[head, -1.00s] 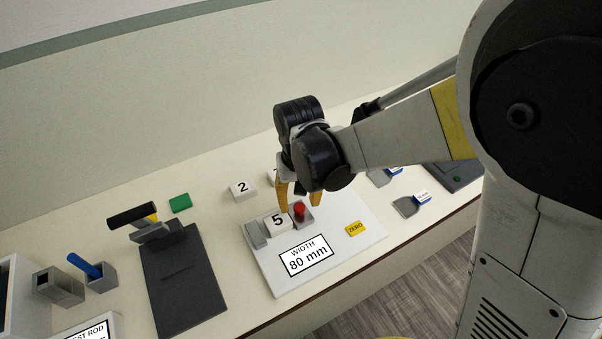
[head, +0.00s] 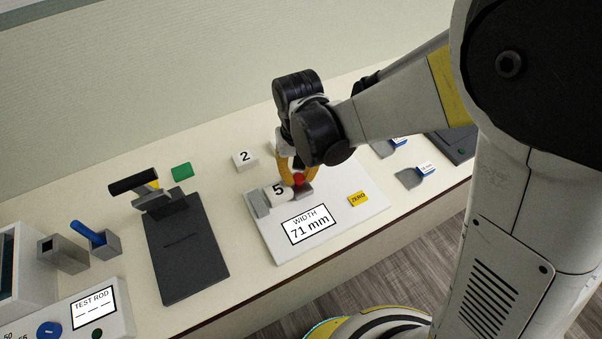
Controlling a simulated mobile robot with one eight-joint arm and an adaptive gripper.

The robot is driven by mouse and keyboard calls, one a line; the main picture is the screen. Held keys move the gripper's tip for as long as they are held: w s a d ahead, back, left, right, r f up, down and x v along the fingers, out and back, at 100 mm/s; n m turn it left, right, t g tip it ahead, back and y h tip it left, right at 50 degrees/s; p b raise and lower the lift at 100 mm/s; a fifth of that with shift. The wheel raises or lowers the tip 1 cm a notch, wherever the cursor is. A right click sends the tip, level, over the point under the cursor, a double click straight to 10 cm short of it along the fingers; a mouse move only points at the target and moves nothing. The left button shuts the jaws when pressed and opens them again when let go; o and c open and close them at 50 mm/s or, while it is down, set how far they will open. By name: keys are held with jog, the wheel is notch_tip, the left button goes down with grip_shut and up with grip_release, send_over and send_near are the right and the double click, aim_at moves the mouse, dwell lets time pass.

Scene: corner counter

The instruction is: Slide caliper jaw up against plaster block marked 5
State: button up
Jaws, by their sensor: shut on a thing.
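The caliper is a white board (head: 345,217) with a grey fixed jaw (head: 258,204) at its left and a grey sliding jaw (head: 306,193) bearing a red knob (head: 298,180). The plaster block marked 5 (head: 279,191) sits between the two jaws. The sliding jaw is very close to the block; I cannot tell if they touch. My gripper (head: 298,174) points down with its yellow fingers shut on the red knob, partly hiding it. The caliper display (head: 310,224) reads WIDTH 71 mm.
A block marked 2 (head: 245,160) stands behind the caliper, with another block partly hidden by my gripper. A yellow ZERO button (head: 358,199) is on the board's right. A dark press-like device (head: 185,250), a green block (head: 181,170) and a TEST ROD panel (head: 92,308) stand left.

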aim_at(299, 177)
jog(key=o, duration=0.9)
jog(key=shift+r, duration=0.1)
notch_tip(299, 177, up, 12)
jog(key=shift+d, duration=0.1)
dwell(0.8)
jog(key=s+d+r+m+t+b, duration=0.1)
jog(key=s+d+t, duration=0.2)
jog(key=d, duration=0.8)
jog(key=s+d+r+m+t, duration=0.1)
jog(key=s+d+t, duration=0.3)
jog(key=d, duration=0.7)
jog(key=shift+s+r+m+b, duration=0.25)
jog(key=shift+r+m+b, duration=0.1)
jog(key=shift+m, duration=0.35)
